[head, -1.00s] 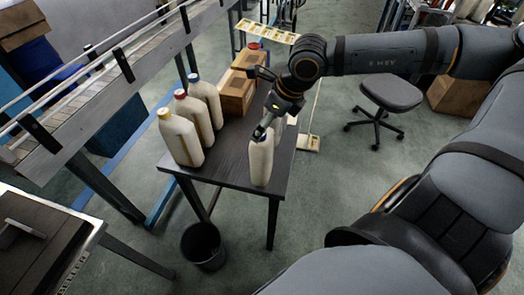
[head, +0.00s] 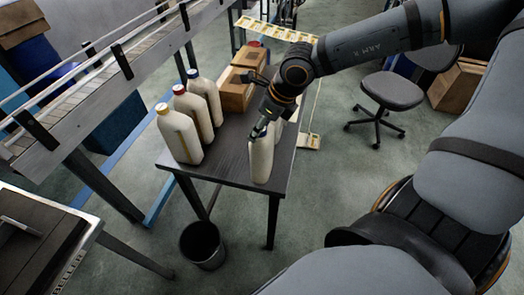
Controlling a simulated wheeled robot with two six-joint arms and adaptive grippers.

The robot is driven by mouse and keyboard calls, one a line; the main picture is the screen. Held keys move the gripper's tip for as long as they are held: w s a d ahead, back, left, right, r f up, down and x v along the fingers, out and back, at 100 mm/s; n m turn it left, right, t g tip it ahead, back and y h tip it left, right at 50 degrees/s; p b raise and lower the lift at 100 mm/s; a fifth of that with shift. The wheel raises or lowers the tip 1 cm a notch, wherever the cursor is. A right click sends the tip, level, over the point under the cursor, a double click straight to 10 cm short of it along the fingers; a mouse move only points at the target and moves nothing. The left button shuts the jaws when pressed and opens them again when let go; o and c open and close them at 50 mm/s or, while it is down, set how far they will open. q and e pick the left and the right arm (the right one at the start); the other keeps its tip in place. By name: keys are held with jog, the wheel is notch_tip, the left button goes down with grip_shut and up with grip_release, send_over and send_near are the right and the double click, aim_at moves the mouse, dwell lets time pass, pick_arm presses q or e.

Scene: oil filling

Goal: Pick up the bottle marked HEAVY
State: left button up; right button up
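My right gripper (head: 261,128) points down at the top of a cream bottle (head: 261,160) near the front right of the dark table (head: 228,160). The bottle stands upright, its cap hidden by the gripper. I cannot tell whether the fingers are closed on it. Three cream bottles stand in a row at the table's left: one with a yellow cap (head: 180,137), one with a red cap (head: 194,113) and one with a blue cap (head: 206,95). Another pale bottle is partly hidden behind my gripper. No HEAVY marking is legible. My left gripper is out of view.
Cardboard boxes (head: 235,92) sit at the back of the table. A conveyor (head: 95,88) runs along the left. A black bin (head: 202,244) stands on the floor in front, and a stool (head: 392,92) stands at the right.

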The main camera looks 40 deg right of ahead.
jog(key=shift+s+a, duration=0.1)
jog(key=shift+s, duration=0.1)
jog(key=c, duration=0.7)
jog(key=shift+s, duration=0.1)
grip_shut()
jog(key=shift+r, duration=0.1)
